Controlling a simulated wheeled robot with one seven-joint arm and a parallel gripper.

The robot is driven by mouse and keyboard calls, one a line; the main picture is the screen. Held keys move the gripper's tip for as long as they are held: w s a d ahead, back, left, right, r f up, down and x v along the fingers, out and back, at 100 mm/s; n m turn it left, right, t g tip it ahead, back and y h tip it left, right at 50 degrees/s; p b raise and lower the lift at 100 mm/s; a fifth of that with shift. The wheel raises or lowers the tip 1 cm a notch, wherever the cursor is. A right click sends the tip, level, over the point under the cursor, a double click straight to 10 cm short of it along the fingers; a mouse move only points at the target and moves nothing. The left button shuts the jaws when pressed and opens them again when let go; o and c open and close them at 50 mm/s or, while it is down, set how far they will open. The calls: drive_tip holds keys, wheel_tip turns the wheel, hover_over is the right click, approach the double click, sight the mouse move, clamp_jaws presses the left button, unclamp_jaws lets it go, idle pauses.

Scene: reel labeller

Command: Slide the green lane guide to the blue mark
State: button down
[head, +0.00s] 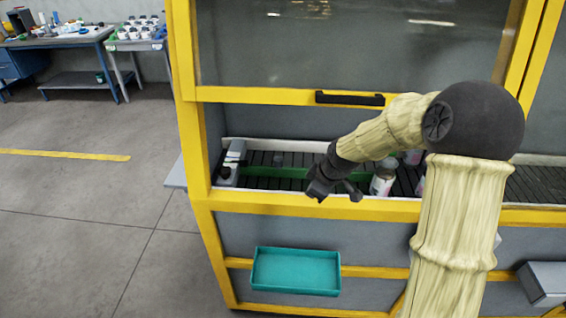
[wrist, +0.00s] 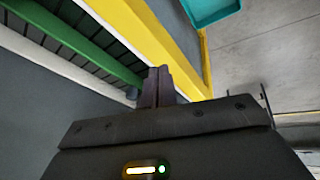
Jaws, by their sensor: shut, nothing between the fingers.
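The green lane guide (head: 270,171) is a long green bar lying along the dark slatted conveyor inside the yellow-framed machine. My arm and gripper hide part of it. The guide also shows in the wrist view (wrist: 75,38), at upper left. My gripper (head: 333,195) is at the machine's front opening, in front of the guide and apart from it. In the wrist view its fingers (wrist: 158,72) are together with nothing between them, close to the yellow frame in the picture. I cannot make out a blue mark in either view.
A yellow beam (head: 290,204) runs along the opening's lower edge. A raised window with a black handle (head: 350,99) is above. White bottles (head: 383,178) stand on the conveyor right of my gripper. A teal tray (head: 297,270) hangs below. Floor at left is clear.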

drive_tip(key=w+a+r+n+t+y+p, duration=0.1)
drive_tip(key=w+a+n, duration=0.3)
drive_tip(key=w, duration=0.5)
drive_tip(key=shift+a+r+n+y, duration=0.15)
drive_tip(key=shift+r+n+y, duration=0.1)
drive_tip(key=shift+n+y, duration=0.45)
drive_tip(key=shift+w, duration=0.15)
drive_tip(key=p+x, duration=0.4)
drive_tip(key=x, duration=0.5)
drive_tip(key=shift+w+a, duration=0.15)
drive_tip(key=shift+w+a+f+p, duration=0.1)
drive_tip(key=shift+w+a+p, duration=0.05)
drive_tip(key=shift+w+p, duration=0.4)
drive_tip(key=shift+w+a+f+p, duration=0.15)
drive_tip(key=shift+w+p, duration=0.3)
drive_tip(key=shift+w, duration=0.25)
drive_tip(key=shift+w+a+f+p, duration=0.1)
drive_tip(key=shift+w+p, duration=0.3)
drive_tip(key=shift+w, duration=0.4)
